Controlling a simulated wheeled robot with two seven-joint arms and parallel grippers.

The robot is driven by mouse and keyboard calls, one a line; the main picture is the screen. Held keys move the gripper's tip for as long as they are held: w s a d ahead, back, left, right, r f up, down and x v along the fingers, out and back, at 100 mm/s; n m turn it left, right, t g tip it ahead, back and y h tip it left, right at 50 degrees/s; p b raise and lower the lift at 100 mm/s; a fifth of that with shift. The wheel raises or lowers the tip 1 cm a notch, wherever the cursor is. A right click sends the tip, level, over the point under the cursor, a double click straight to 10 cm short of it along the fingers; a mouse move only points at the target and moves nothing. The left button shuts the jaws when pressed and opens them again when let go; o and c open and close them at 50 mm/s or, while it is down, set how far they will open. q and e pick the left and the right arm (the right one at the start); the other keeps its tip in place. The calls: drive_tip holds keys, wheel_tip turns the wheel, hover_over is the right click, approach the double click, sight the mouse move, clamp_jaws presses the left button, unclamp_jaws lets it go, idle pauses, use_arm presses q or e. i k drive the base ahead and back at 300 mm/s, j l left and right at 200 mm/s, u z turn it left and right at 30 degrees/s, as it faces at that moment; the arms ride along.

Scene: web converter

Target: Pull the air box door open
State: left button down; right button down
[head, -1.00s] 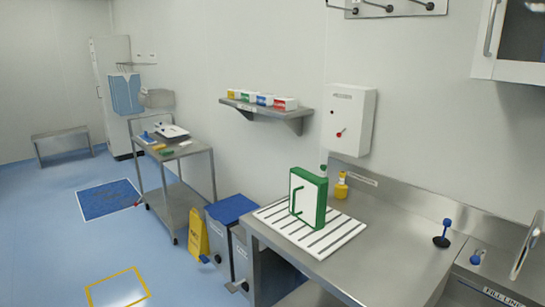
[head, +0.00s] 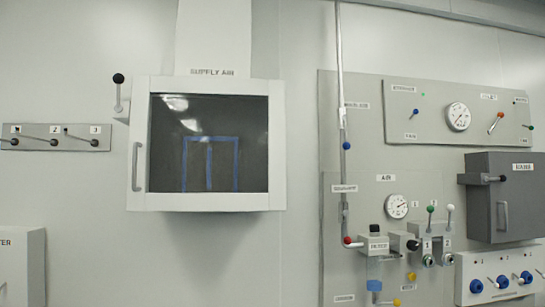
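The air box (head: 277,150) is a white wall cabinet under a label that reads "SUPPLY AIR", left of centre in the head view. Its door (head: 207,202) has a white frame around a dark window and looks shut. A grey vertical bar handle (head: 138,166) is on the door's left side. A lever with a black knob (head: 118,79) stands upright at the box's upper left corner. Blue lines show through the window. Neither of my grippers is in view.
A rail with several numbered levers (head: 55,136) is on the wall at left. At right, a grey panel carries gauges (head: 458,116), a vertical pipe (head: 343,130), valves and a dark grey box (head: 507,205) with a handle. The wall below the air box is bare.

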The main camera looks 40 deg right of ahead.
sight(138, 199)
drive_tip(key=z, duration=0.8)
drive_tip(key=i+l+u, duration=0.15)
drive_tip(key=l, duration=0.2)
drive_tip(key=i+l+u, duration=0.1)
drive_tip(key=l, duration=0.25)
drive_tip(key=i+l+u, duration=0.15)
drive_tip(key=l, duration=0.2)
drive_tip(key=l+u, duration=0.1)
drive_tip(key=l, duration=0.25)
drive_tip(key=i, duration=0.05)
